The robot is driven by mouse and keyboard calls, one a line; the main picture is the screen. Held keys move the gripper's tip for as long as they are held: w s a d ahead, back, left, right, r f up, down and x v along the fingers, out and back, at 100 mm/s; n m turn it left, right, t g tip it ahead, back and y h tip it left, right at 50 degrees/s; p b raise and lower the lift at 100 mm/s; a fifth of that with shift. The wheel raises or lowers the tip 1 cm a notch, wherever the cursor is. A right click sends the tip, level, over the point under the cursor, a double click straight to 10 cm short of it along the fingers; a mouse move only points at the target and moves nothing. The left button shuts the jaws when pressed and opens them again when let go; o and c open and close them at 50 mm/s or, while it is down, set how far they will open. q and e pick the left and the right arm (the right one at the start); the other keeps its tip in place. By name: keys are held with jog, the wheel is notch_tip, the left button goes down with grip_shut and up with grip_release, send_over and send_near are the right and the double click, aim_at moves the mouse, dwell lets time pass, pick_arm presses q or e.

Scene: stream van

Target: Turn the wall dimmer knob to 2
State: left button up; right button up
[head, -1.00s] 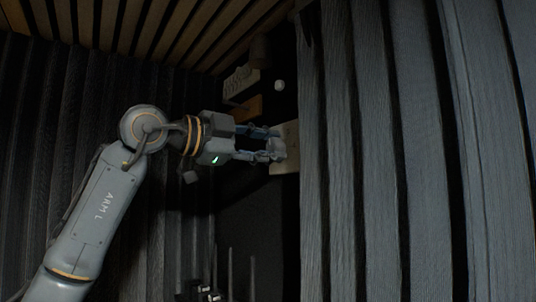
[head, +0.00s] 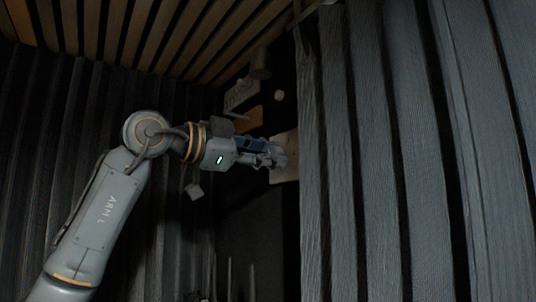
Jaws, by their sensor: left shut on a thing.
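The dimmer's pale wall plate (head: 290,165) is on the dark wall just left of the grey curtain. My left gripper (head: 276,156) reaches it from the left, with its fingertips at the knob in front of the plate. The gripper is shut on the dimmer knob, which the fingers mostly hide. The knob's marks and setting are too small and dark to read. My right gripper is not in view.
A heavy grey curtain (head: 400,160) hangs close to the right of the plate. Above the gripper are a pale panel (head: 241,92), an orange-brown block (head: 246,115) and a small white round thing (head: 279,96). Dark curtain folds fill the left.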

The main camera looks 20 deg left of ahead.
pick_arm(q)
jog(key=shift+f, duration=0.1)
jog(key=o, duration=1.2)
jog(key=shift+c, duration=0.2)
jog(key=shift+a, duration=0.1)
jog(key=v, duration=1.2)
jog(key=shift+w, duration=0.1)
